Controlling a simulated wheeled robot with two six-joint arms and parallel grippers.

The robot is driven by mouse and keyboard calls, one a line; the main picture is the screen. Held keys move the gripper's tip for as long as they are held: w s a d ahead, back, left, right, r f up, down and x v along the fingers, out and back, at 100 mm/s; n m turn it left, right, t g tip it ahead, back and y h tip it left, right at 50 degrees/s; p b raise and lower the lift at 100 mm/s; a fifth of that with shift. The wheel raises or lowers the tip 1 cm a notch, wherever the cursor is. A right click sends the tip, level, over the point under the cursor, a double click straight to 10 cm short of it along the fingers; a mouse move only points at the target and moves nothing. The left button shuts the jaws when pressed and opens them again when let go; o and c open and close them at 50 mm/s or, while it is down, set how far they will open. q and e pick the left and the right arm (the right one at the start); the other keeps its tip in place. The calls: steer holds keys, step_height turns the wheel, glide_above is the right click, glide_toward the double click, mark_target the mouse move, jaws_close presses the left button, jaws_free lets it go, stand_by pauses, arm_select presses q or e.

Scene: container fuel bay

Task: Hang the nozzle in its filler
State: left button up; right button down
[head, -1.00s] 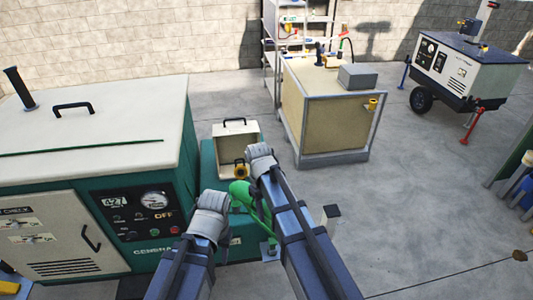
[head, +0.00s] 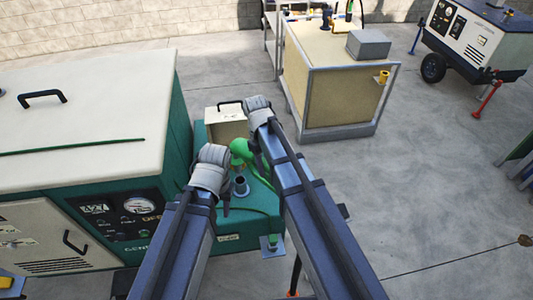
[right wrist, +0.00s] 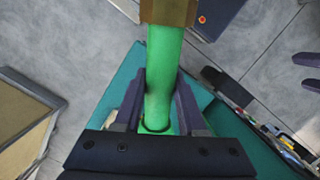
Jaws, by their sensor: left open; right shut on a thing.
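The green nozzle (head: 262,165) is held above the teal tank (head: 262,210) in the head view. Its bent end is over the filler (head: 240,187), a grey upright neck with a dark mouth; whether they touch is unclear. My right gripper (right wrist: 160,100) is shut on the nozzle's green tube (right wrist: 165,65), with a brass-coloured part (right wrist: 167,10) beyond the fingers. My left gripper (head: 224,198) is beside the filler on its left, partly hidden by its own wrist. Its two fingers (right wrist: 307,72) stand apart at the right edge of the right wrist view.
A large white-topped generator (head: 90,100) stands to the left, close to my left arm. A tan framed crate (head: 335,85) is farther back. Open concrete floor lies to the right.

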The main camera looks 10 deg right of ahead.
mark_target(266, 182)
steer(key=shift+w, duration=0.25)
steer(key=shift+s+f, duration=0.1)
steer(key=shift+f, duration=0.05)
steer(key=shift+b+x, duration=0.8)
steer(key=shift+b, duration=0.2)
steer(key=shift+w+b+x, duration=0.15)
steer(key=shift+b+x, duration=0.7)
steer(key=shift+b, duration=0.05)
steer(key=shift+w+b+x, duration=0.15)
steer(key=shift+b+x, duration=0.75)
steer(key=shift+w+a+f+b, duration=0.2)
steer(key=shift+f+b, duration=0.15)
steer(key=shift+f, duration=0.1)
steer(key=shift+w+b+x, duration=0.2)
steer(key=shift+b+x, duration=1.1)
steer(key=shift+a+f, duration=0.15)
